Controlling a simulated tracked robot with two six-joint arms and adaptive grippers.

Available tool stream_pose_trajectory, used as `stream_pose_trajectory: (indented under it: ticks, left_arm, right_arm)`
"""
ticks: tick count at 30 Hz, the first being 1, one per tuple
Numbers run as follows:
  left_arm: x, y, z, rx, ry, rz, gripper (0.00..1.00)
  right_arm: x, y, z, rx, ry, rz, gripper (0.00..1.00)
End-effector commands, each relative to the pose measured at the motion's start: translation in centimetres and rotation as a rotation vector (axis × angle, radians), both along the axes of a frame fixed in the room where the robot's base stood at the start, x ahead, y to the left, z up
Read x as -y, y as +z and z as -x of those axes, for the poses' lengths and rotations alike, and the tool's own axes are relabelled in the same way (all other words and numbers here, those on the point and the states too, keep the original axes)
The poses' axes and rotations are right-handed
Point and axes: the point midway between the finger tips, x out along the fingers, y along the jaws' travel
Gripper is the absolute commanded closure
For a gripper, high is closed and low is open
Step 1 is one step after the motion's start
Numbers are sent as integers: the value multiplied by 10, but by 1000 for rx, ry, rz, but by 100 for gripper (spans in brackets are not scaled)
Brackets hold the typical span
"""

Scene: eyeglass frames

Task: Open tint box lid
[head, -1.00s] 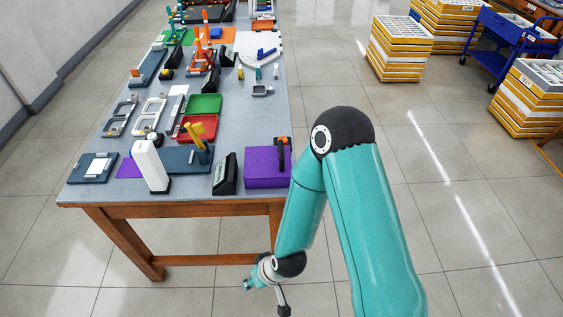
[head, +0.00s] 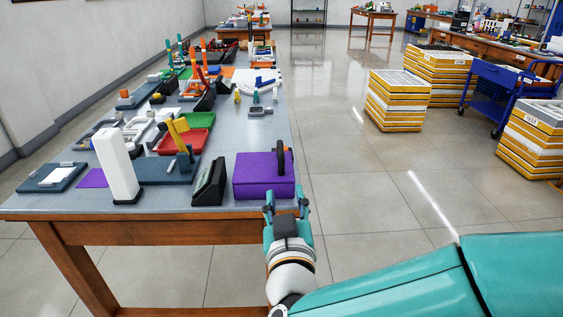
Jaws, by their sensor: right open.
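A purple box (head: 262,176), which I take to be the tint box, sits at the table's near right corner with its lid down. A dark upright loop-like part (head: 281,157) stands at its right side. My right gripper (head: 286,199) is just in front of the box's near face, low at the table's front edge, fingers pointing up and away. It is open and nothing shows between its fingers. I cannot tell whether it touches the box. My left gripper is out of view.
A black angled stand (head: 210,183) is left of the purple box, and a tall white block (head: 117,165) is further left. Red (head: 187,134) and green (head: 199,119) trays lie behind. The floor right of the table is clear up to stacked yellow-and-white crates (head: 398,100).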

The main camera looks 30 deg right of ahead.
Motion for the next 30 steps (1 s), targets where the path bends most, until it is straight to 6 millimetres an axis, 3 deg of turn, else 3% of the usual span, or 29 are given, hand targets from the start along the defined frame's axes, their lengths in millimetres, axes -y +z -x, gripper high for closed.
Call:
stream_pose_trajectory:
  ticks: [7,21,30]
  left_arm:
    - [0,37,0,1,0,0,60]
    - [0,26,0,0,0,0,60]
    - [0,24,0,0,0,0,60]
  right_arm:
    - [14,6,-21,-10,-2,1,59]
    - [66,-2,-108,-3,1,-3,59]
    - [84,-1,-137,-3,2,-2,59]
